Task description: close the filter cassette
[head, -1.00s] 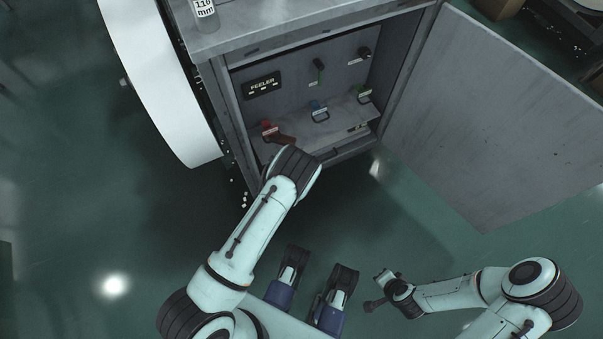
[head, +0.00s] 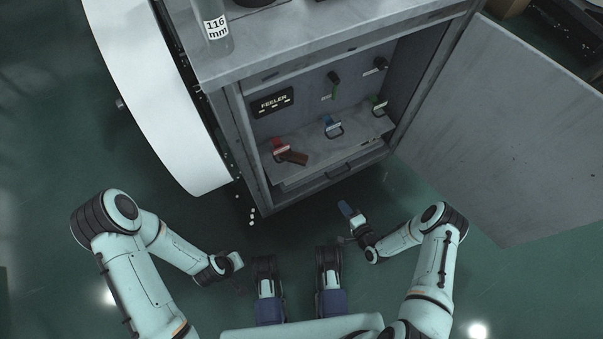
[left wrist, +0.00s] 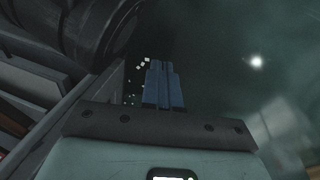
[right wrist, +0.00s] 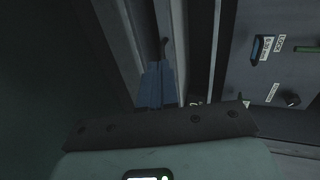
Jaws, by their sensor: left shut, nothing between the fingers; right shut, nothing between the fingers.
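An open grey cabinet (head: 243,140) stands ahead of me. I cannot tell for sure which part is the filter cassette.
The cabinet door (head: 505,140) stands wide open at right. Red (head: 280,146), blue (head: 331,126) and green (head: 379,106) tagged handles and a brown block (head: 293,158) are on the shelf. A white drum (head: 165,120) stands left. A cylinder (head: 212,28) sits on top.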

